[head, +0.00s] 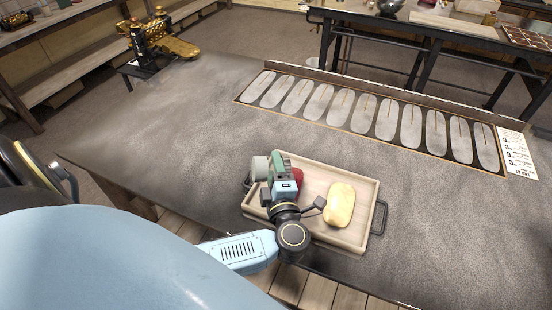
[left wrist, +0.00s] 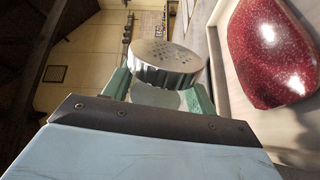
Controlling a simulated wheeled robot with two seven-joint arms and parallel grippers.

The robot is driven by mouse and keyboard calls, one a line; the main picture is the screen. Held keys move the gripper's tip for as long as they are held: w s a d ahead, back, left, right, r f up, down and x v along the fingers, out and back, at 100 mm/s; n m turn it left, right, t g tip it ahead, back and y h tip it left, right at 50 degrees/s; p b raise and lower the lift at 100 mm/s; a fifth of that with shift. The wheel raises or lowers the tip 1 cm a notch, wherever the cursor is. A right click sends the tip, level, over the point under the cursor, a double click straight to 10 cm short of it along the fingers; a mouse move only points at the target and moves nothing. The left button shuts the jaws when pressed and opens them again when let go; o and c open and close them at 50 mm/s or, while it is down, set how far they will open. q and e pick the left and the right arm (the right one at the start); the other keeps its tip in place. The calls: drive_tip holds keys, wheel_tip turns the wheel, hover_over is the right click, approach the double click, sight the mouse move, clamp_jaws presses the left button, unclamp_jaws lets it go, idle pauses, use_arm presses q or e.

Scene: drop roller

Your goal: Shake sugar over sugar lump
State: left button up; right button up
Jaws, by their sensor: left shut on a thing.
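My left gripper (head: 276,168) is shut on a sugar shaker (head: 260,169) above the left part of a wooden tray (head: 343,237). In the left wrist view the shaker (left wrist: 166,62) sits between the green fingers, its perforated metal lid showing. The shaker looks tilted. A glossy red lump (head: 298,179) lies in the tray, partly hidden behind the gripper. In the left wrist view the red lump (left wrist: 268,52) is covered with pale specks. A yellow lump (head: 340,204) lies on the right side of the tray. I cannot tell whether sugar is falling. My right gripper is out of view.
The tray has dark side handles (head: 378,218) and stands near the table's front edge. A dark board (head: 375,115) with several pale oval plates lies at the back, beside a printed card (head: 516,154). A brass machine (head: 160,38) stands at the far left corner. The table's middle is clear.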

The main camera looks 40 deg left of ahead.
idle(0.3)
use_arm(q)
drive_tip(key=shift+w+a+b, duration=0.1)
drive_tip(key=shift+w+a, duration=0.15)
drive_tip(key=shift+w, duration=0.4)
drive_tip(key=shift+w+a+b, duration=0.15)
drive_tip(key=shift+w+a, duration=0.05)
drive_tip(key=shift+w, duration=0.4)
drive_tip(key=shift+w+a+b, duration=0.1)
drive_tip(key=shift+w+a, duration=0.15)
drive_tip(key=shift+w, duration=0.4)
drive_tip(key=shift+s, duration=0.1)
drive_tip(key=shift+s+d+r+p, duration=0.1)
drive_tip(key=shift+s+d+p, duration=0.1)
drive_tip(key=shift+s+p, duration=0.25)
drive_tip(key=shift+s+d+p, duration=0.2)
drive_tip(key=shift+s, duration=0.4)
drive_tip(key=shift+s+d+p, duration=0.3)
drive_tip(key=shift+s, duration=0.5)
